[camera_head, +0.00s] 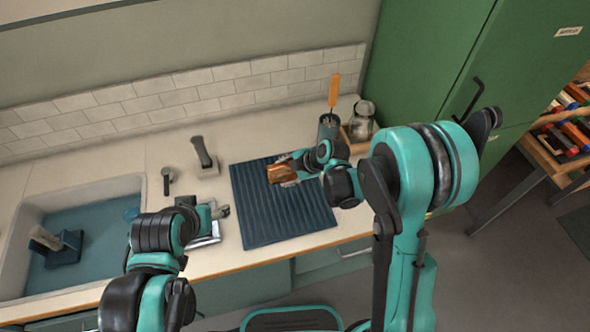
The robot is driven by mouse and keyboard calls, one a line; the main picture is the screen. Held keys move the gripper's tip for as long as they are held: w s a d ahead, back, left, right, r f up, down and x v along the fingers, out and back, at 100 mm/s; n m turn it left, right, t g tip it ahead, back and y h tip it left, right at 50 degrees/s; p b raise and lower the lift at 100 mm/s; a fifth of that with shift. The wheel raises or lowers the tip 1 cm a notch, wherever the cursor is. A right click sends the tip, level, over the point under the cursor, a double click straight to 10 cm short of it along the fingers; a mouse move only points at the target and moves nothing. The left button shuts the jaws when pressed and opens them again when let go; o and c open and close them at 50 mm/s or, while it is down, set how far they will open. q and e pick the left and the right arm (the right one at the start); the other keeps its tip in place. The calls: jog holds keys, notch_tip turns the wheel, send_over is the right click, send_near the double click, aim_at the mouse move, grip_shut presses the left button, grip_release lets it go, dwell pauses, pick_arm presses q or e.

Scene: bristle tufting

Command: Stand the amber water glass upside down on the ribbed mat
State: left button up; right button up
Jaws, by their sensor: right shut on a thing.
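The amber water glass (279,173) is in my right gripper (291,170), which is shut on it. The glass lies tilted on its side, over the upper middle of the dark blue ribbed mat (272,222). Whether it touches the mat cannot be told. The gripper's fingers and wrist hide part of the glass. My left gripper (222,211) is at the left edge of the mat, over the counter, with no thing seen in it; its fingers are too small to read.
A dark cup with an orange-handled brush (333,92) and a glass jar (361,120) stand behind the mat at the right. The mat's front part is bare.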

jog(key=shift+w+a+r+y, duration=0.1)
jog(key=shift+w+a+y, duration=0.2)
jog(key=shift+a, duration=0.5)
jog(key=shift+f+b, duration=0.4)
jog(key=shift+f, duration=0.15)
pick_arm(q)
jog(key=shift+w+a+f+b, duration=0.1)
jog(key=shift+a+f+b, duration=0.1)
jog(key=shift+f+b, duration=1.05)
jog(key=shift+w+a+f+b, duration=0.1)
jog(key=shift+a+f+b, duration=0.1)
jog(key=shift+f+b, duration=0.95)
pick_arm(e)
jog(key=shift+f, duration=3.4)
pick_arm(q)
jog(key=shift+f, duration=0.2)
pick_arm(e)
jog(key=o, duration=1.4)
jog(key=shift+s+d, duration=0.1)
